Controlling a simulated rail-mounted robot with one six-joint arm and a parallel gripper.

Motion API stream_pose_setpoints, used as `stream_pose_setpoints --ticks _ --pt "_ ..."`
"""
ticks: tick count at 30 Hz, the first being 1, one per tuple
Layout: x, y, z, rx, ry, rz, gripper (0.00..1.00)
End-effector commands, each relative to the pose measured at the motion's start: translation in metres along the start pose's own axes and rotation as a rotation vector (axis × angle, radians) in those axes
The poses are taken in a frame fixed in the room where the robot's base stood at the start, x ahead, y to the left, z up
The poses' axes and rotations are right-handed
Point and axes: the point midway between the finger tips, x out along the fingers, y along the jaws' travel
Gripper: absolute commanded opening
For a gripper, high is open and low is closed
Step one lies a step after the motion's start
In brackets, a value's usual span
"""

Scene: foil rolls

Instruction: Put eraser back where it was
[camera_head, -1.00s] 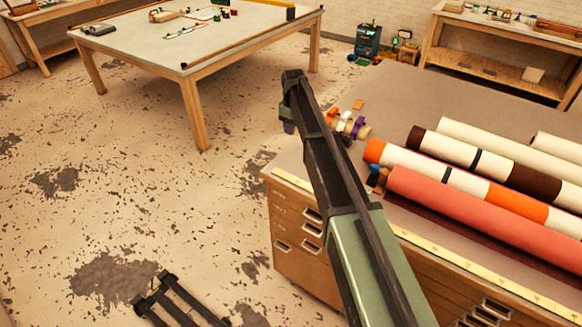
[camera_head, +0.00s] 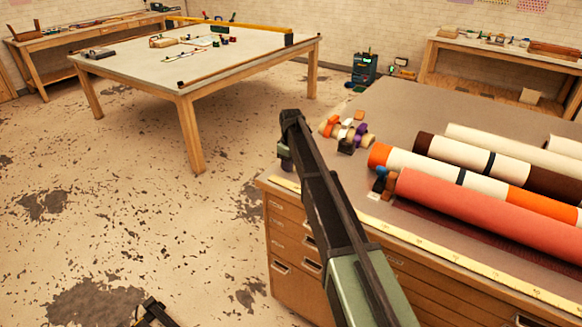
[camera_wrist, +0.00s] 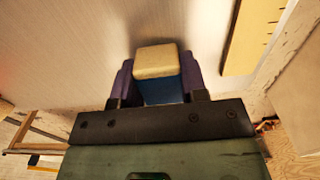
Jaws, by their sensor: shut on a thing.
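The eraser (camera_wrist: 156,62), cream with a blue sleeve, is held between the two fingers of my gripper (camera_wrist: 157,84) in the wrist view. My gripper is shut on it, and a pale grey-brown surface shows behind it. In the head view my gripper (camera_head: 285,155) is beside the left corner of the drawer bench (camera_head: 400,107), mostly hidden behind my arm. The eraser cannot be made out there.
Several small orange, white and purple items (camera_head: 347,127) lie near the bench's left end. Large rolls, including a red one (camera_head: 480,215), lie to the right. A yellow ruler (camera_head: 440,246) runs along the front edge. Another table (camera_head: 200,65) stands beyond open floor.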

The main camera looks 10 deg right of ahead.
Motion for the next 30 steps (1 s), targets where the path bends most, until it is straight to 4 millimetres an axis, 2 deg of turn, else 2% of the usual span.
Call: stream_pose_setpoints --ticks 2,3,8,16,20,23,30 --pt "0.004 0.000 0.000 0.000 0.000 0.000 0.06" --pt "0.004 0.000 0.000 0.000 0.000 0.000 0.41" --pt "0.003 0.000 0.000 0.000 0.000 0.000 0.65" --pt "0.002 0.000 0.000 0.000 0.000 0.000 0.65" --pt "-0.011 0.000 0.000 0.000 0.000 0.000 0.65" --pt "-0.031 0.000 0.000 0.000 0.000 0.000 0.65" --pt "-0.096 0.000 0.000 0.000 0.000 0.000 0.65"
